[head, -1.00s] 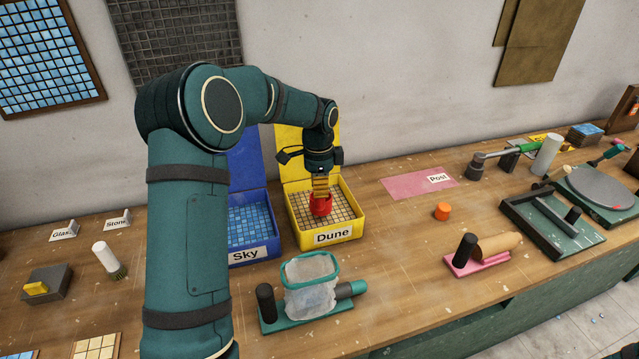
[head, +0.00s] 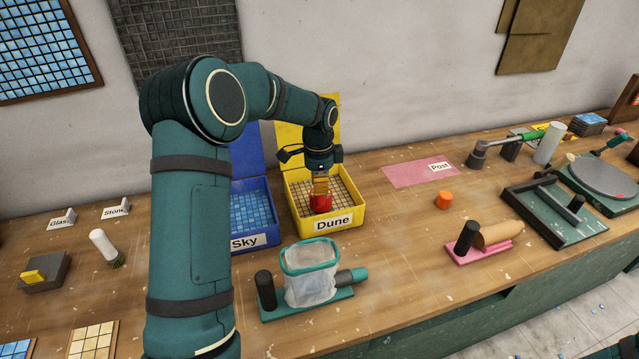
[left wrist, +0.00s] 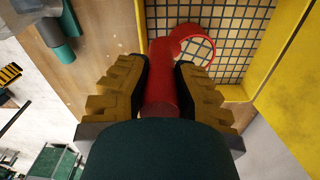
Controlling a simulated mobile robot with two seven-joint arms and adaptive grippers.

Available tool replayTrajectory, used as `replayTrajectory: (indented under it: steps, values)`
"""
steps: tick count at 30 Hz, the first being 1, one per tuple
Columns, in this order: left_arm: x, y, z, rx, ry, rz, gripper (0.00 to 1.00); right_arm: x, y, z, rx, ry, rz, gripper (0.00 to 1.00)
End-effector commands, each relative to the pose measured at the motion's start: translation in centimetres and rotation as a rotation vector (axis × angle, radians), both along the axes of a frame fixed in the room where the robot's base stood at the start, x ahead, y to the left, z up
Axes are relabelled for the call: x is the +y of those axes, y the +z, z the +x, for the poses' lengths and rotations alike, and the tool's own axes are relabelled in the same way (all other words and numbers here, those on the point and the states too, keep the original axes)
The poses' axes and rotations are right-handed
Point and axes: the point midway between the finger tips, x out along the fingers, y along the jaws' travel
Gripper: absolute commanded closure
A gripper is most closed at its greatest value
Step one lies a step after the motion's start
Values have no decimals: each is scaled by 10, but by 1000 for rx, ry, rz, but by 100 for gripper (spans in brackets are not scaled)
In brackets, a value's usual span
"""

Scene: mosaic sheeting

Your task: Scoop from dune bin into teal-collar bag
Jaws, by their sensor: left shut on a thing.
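My left gripper (head: 320,187) is shut on the handle of a red scoop (head: 321,204) and points down into the yellow dune bin (head: 345,228). The scoop is low in the bin, by the tan tiles near the front wall. In the left wrist view both fingers (left wrist: 161,85) clasp the red handle (left wrist: 160,92), and the scoop's round mouth lies over the tile grid. I cannot tell whether the scoop holds tiles. The teal-collar bag (head: 311,288) stands open and upright in a teal holder (head: 305,308) in front of the bin. My right gripper is out of view.
The blue sky bin (head: 255,240) stands left of the dune bin. A dark post (head: 266,290) rises left of the bag.

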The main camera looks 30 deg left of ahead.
Motion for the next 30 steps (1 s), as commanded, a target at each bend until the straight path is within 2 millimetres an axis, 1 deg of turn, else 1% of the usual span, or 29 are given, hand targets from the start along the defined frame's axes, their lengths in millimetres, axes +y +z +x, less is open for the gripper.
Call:
replayTrajectory:
  steps: [1, 3, 23, 30]
  values:
    - [0, 6, 0, -4, 0, 2, 100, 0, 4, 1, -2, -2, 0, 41]
    - [0, 11, 0, -7, 0, 3, 100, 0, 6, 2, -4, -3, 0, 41]
    - [0, 52, 0, -36, 1, 19, 100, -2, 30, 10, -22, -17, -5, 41]
    - [0, 67, 0, -47, 0, 25, 100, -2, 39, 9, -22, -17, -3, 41]
